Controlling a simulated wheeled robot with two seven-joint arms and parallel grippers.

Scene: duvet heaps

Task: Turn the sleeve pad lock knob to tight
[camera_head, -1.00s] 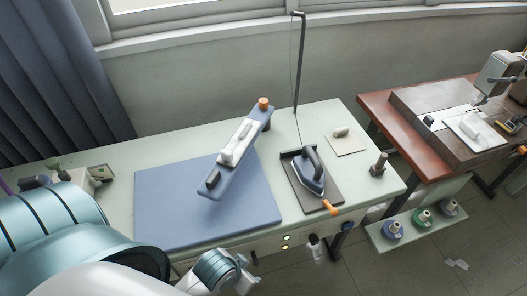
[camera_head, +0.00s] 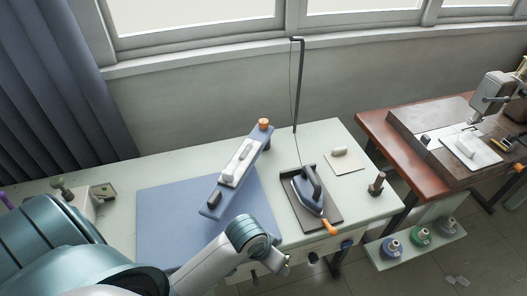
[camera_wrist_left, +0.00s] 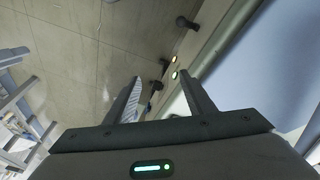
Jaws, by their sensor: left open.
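The narrow blue sleeve pad (camera_head: 214,200) stands raised above the table, slanting up to the right. An orange knob (camera_head: 264,124) sits at its far end. A white piece (camera_head: 237,163) lies along its top. My left gripper (camera_head: 284,262) is at the table's front edge in the head view, well in front of the pad and apart from the knob. In the left wrist view its two fingers (camera_wrist_left: 160,90) are spread and empty, over the table front and floor. The orange knob is not visible in the wrist view. My right gripper is not in view.
A dark post (camera_head: 376,184) stands at the right. Lit indicators (camera_wrist_left: 174,67) mark the table front.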

